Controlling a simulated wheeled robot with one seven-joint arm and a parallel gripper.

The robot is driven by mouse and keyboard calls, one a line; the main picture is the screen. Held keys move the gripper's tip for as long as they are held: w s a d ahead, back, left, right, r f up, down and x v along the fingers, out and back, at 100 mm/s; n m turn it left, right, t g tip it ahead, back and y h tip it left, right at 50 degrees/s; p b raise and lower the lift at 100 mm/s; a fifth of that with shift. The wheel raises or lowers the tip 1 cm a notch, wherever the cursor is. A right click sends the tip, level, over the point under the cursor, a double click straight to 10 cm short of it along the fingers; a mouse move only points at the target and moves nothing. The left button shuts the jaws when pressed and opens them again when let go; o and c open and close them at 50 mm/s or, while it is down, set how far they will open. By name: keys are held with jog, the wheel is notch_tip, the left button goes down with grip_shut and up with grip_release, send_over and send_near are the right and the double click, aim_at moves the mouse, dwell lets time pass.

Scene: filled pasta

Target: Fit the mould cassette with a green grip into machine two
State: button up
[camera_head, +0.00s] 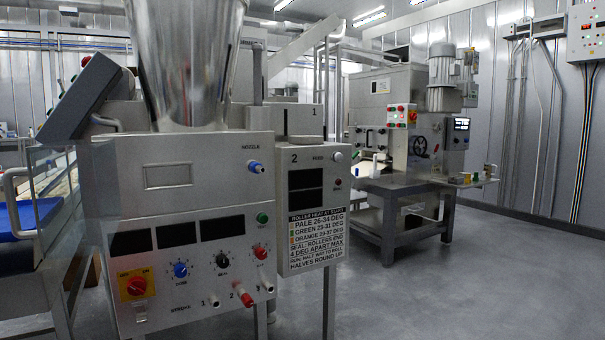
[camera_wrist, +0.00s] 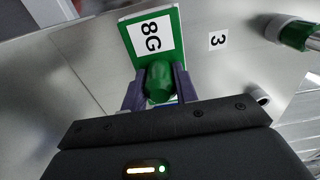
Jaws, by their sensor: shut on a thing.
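In the head view a control box marked "2" (camera_head: 305,185) stands at the centre, with dark displays and a roller heat notice. My gripper and the cassette do not show in the head view.
In the wrist view, a "3" label (camera_wrist: 218,40) is right of the cassette, with another green part (camera_wrist: 296,34) farther right. In the head view, a large control panel (camera_head: 180,230) fills the left front. Another machine (camera_head: 400,140) stands behind clear floor (camera_head: 440,280).

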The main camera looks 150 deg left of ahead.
jog(key=shift+s+b, duration=0.3)
jog(key=shift+s, duration=0.2)
dwell(0.5)
jog(key=s+b, duration=0.3)
jog(key=s, duration=0.3)
jog(key=shift+d, duration=0.25)
dwell(0.8)
jog(key=shift+s, duration=0.15)
jog(key=shift+s, duration=0.1)
